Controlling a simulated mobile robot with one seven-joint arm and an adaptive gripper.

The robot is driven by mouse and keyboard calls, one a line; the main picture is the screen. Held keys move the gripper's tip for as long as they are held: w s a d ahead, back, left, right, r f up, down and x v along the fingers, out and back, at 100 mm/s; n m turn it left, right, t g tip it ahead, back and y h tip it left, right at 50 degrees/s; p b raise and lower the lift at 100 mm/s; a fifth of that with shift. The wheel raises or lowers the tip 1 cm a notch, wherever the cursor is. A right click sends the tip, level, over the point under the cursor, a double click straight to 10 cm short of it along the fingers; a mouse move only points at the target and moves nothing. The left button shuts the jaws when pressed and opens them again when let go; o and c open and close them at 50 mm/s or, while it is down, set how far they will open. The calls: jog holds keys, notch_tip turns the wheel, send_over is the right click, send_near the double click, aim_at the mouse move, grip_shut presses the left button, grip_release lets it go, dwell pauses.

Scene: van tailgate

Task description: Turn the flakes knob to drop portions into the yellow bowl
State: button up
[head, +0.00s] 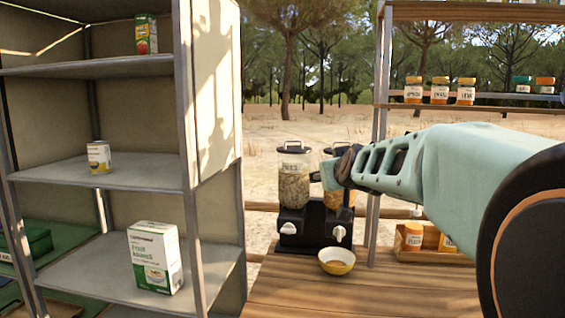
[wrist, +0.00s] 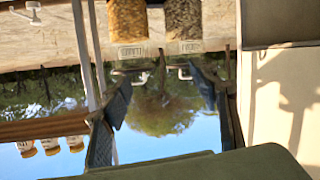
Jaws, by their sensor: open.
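A two-canister dispenser with a black base (head: 315,222) stands on the wooden counter. Its left clear canister (head: 294,183) holds pale brownish pieces; its right canister (head: 340,197) holds golden pieces and is partly hidden by my gripper. The labels are too small to read surely. White knobs sit on the base front: left (head: 288,228) and right (head: 339,233). The yellow bowl (head: 337,267), pale inside, stands below the right knob; I see no contents. My gripper (head: 328,174) is open and empty before the right canister. The upside-down wrist view shows its fingers (wrist: 162,85) apart, with the golden canister (wrist: 127,20) above.
Jars (head: 439,91) line a rack at right. A wooden crate (head: 437,255) with jars stands right of the dispenser. The front counter (head: 350,295) is clear.

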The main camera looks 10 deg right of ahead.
jog(key=shift+s+a+r, duration=0.25)
jog(key=shift+a+r, duration=0.05)
jog(key=shift+r, duration=0.4)
